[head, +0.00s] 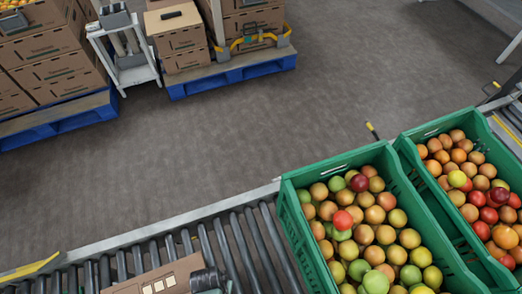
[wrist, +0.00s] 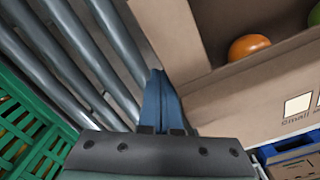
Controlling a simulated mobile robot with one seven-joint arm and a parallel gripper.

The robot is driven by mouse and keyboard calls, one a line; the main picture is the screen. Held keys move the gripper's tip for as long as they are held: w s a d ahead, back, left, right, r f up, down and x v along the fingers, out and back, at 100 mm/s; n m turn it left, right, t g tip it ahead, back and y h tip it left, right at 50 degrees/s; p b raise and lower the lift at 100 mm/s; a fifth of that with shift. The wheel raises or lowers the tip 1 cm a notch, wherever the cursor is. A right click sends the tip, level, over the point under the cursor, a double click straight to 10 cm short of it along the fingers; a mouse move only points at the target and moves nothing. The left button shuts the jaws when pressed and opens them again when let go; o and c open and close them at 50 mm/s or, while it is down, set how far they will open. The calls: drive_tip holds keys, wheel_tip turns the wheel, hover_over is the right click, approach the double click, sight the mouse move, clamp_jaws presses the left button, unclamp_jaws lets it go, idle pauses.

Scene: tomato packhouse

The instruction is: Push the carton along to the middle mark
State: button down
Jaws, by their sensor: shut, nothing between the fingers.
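The brown cardboard carton (head: 158,277) lies on the roller conveyor at the bottom edge of the head view, mostly cut off. In the wrist view the carton (wrist: 232,103) is open-topped, with an orange fruit and part of a green one inside. My gripper (wrist: 160,92) is shut and empty, its blue fingers beside the carton's near corner. Whether they touch it I cannot tell. In the head view only a dark part of my wrist shows, at the carton's right end. I cannot make out which marking is the middle mark.
Green crates of tomatoes (head: 296,215) stand right of the carton. Bare rollers (head: 240,240) lie between. A yellow strip (head: 32,267) is on the conveyor's left edge. Blue pallets (head: 232,72) with stacked boxes stand beyond open floor.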

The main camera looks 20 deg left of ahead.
drive_tip(key=shift+s+a, duration=0.35)
drive_tip(key=shift+a, duration=0.15)
drive_tip(key=s+a, duration=0.2)
drive_tip(key=a, duration=0.1)
drive_tip(key=s+a+b, duration=0.1)
drive_tip(key=s+a, duration=0.1)
drive_tip(key=s+a+b, duration=0.1)
drive_tip(key=s+a, duration=0.1)
drive_tip(key=a, duration=0.1)
drive_tip(key=shift+a, duration=0.3)
drive_tip(key=shift+s+a+b, duration=0.3)
drive_tip(key=shift+s+a, duration=0.2)
drive_tip(key=shift+a, duration=0.1)
